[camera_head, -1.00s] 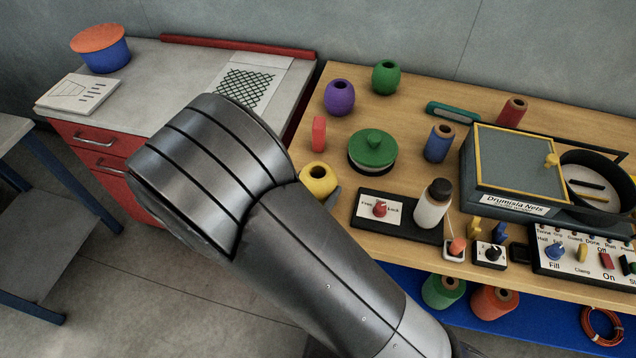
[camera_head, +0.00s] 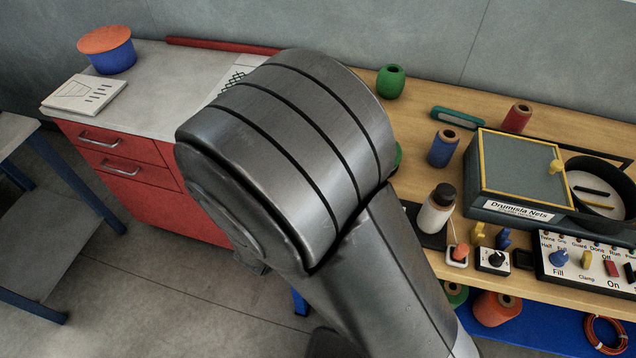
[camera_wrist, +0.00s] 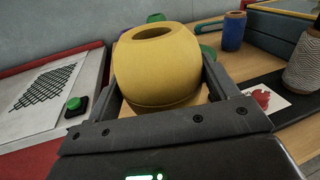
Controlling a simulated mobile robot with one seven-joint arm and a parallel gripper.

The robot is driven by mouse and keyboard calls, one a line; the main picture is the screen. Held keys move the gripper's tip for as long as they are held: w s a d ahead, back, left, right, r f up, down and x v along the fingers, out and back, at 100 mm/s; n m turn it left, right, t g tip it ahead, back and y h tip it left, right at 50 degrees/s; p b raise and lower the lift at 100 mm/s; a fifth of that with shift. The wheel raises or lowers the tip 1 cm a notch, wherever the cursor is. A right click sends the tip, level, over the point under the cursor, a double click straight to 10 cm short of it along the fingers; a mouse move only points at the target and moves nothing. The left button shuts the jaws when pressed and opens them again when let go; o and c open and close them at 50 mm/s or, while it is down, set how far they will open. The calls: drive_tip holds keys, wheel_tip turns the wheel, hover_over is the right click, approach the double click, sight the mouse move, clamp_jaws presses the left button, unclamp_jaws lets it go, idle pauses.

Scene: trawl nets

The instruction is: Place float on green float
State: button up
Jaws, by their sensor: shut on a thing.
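The yellow float (camera_wrist: 152,78) is a rounded barrel with a hole in its top. My gripper (camera_wrist: 165,98) is shut on it, one finger on each side, and the float looks upright. In the head view my arm hides both the gripper and this float. The green float (camera_head: 390,82) stands upright at the back of the wooden table, with its top hole showing.
A blue spool (camera_head: 443,148), a red spool (camera_head: 516,118) and a teal tool (camera_head: 458,118) stand or lie right of the green float. A white bottle (camera_head: 436,211) stands nearer. The grey-topped cabinet (camera_head: 160,93) is at left.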

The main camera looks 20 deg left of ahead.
drive_tip(key=shift+r, duration=1.5)
drive_tip(key=shift+w+r, duration=0.1)
drive_tip(key=shift+w, duration=0.05)
drive_tip(key=a+r+x, duration=0.1)
drive_tip(key=r+x, duration=0.1)
drive_tip(key=x, duration=1)
drive_tip(key=w+a+r+x, duration=0.1)
drive_tip(key=a+r+x, duration=0.1)
drive_tip(key=x, duration=1)
drive_tip(key=w+d+r+y, duration=0.1)
drive_tip(key=w+d+r, duration=0.2)
drive_tip(key=w+d, duration=0.6)
drive_tip(key=w+d+r, duration=0.4)
drive_tip(key=w+d, duration=0.4)
drive_tip(key=w, duration=0.1)
hover_over(392, 71)
drive_tip(key=shift+n, duration=0.4)
wheel_tip(392, 71, down, 7)
drive_tip(key=shift+r, duration=0.1)
drive_tip(key=shift+f, duration=2.05)
